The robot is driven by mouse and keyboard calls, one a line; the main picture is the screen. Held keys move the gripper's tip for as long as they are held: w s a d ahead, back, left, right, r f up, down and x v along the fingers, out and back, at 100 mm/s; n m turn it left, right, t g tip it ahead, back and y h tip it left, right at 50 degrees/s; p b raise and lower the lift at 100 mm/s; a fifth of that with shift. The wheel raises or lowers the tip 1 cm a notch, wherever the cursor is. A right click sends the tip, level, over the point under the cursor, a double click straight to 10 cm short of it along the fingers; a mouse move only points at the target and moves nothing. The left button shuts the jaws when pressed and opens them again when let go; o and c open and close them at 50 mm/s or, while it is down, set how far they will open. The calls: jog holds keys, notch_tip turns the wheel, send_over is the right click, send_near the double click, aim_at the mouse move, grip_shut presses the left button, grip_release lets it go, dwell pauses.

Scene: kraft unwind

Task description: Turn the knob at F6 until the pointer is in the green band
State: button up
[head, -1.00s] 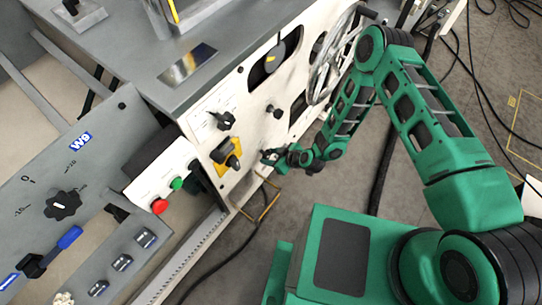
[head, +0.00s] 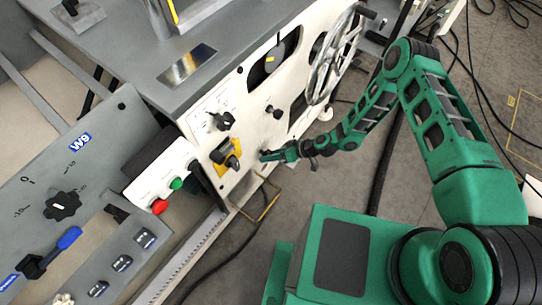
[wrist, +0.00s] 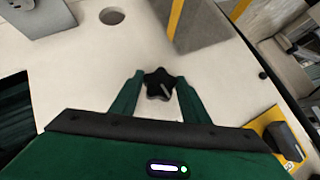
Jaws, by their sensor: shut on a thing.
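A black star-shaped knob (wrist: 158,84) with a pale line on it stands on the cream panel (wrist: 85,62) in the wrist view, between the two green fingers. My gripper (wrist: 161,78) is shut on this knob. In the head view my gripper (head: 264,156) is at the lower part of the cream machine face (head: 240,88), and its tip hides the knob there. I cannot make out an F6 label, a pointer or a green band in either view.
A black rotary handle on a yellow plate (head: 222,150) is just left of my gripper. Two black knobs (head: 221,121) (head: 273,111) sit above it. A spoked handwheel (head: 335,55) is at the upper right. Grey floor lies right of the machine.

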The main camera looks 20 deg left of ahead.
jog(key=shift+w+d+f+m+g+y, duration=0.1)
jog(key=shift+f+m+g+y, duration=0.05)
jog(key=shift+m+g+y, duration=0.55)
jog(key=shift+w+d+f+m+g+y, duration=0.1)
jog(key=shift+w+m+g+y, duration=0.05)
jog(key=shift+m+g+y, duration=0.65)
jog(key=shift+w+f+m+g+y, duration=0.1)
jog(key=shift+f+m+g+y, duration=0.05)
jog(key=shift+m+g+y, duration=0.55)
jog(key=o, duration=1)
jog(key=shift+c, duration=0.2)
jog(key=shift+o, duration=0.5)
jog(key=v, duration=1)
jog(key=shift+w+d, duration=0.25)
jog(key=shift+w, duration=0.05)
